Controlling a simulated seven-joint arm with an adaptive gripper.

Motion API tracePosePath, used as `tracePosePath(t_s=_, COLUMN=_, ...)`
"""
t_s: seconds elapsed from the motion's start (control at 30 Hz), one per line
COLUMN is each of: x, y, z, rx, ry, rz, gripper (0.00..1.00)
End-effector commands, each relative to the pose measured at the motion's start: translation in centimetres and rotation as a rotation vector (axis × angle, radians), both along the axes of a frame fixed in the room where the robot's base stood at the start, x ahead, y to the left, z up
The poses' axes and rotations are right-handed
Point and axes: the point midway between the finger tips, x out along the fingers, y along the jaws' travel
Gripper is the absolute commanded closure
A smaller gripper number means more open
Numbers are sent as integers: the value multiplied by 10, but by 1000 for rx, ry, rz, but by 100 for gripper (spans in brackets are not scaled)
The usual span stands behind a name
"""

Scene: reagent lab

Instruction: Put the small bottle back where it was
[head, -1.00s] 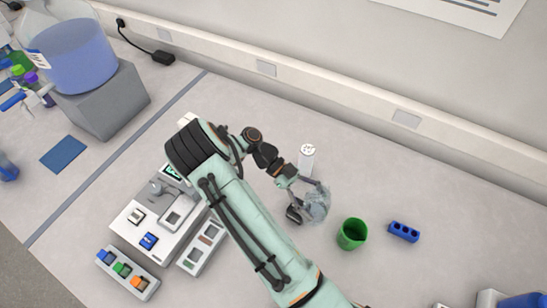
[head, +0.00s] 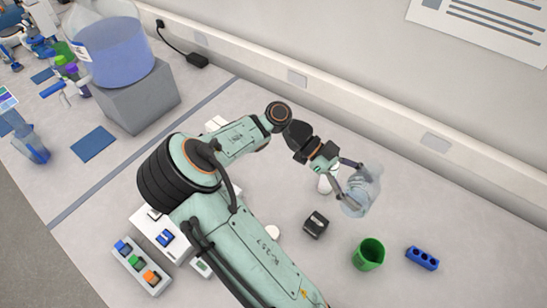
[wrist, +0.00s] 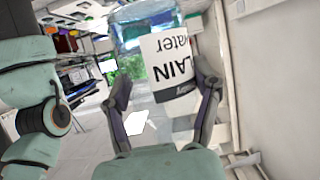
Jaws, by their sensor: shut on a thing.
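My gripper (head: 350,180) is shut on a small clear bottle (head: 362,193), held above the bench right of the middle in the head view. In the wrist view the bottle (wrist: 172,60) stands between the two fingers (wrist: 165,100). It is clear with a bluish tint, and its white label with dark print reads upside down, partly "LAIN" and "ater".
A white container (head: 323,185) stands behind my gripper, partly hidden. A dark block (head: 316,225), green cup (head: 368,256) and blue rack (head: 422,258) stand nearby. A large carboy (head: 110,55) sits on a grey block (head: 140,105) at left. The bench toward the right wall is clear.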

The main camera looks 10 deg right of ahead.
Motion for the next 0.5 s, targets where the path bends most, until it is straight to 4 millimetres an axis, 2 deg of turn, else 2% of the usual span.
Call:
tracePosePath(t_s=0.17, x=7, y=-19, z=-2, rx=5, ry=-1, rz=206, gripper=78)
tracePosePath(t_s=0.3, x=22, y=-31, z=-7, rx=5, ry=-1, rz=431, gripper=78)
tracePosePath(t_s=0.5, x=53, y=-30, z=-16, rx=5, ry=-2, rz=794, gripper=78)
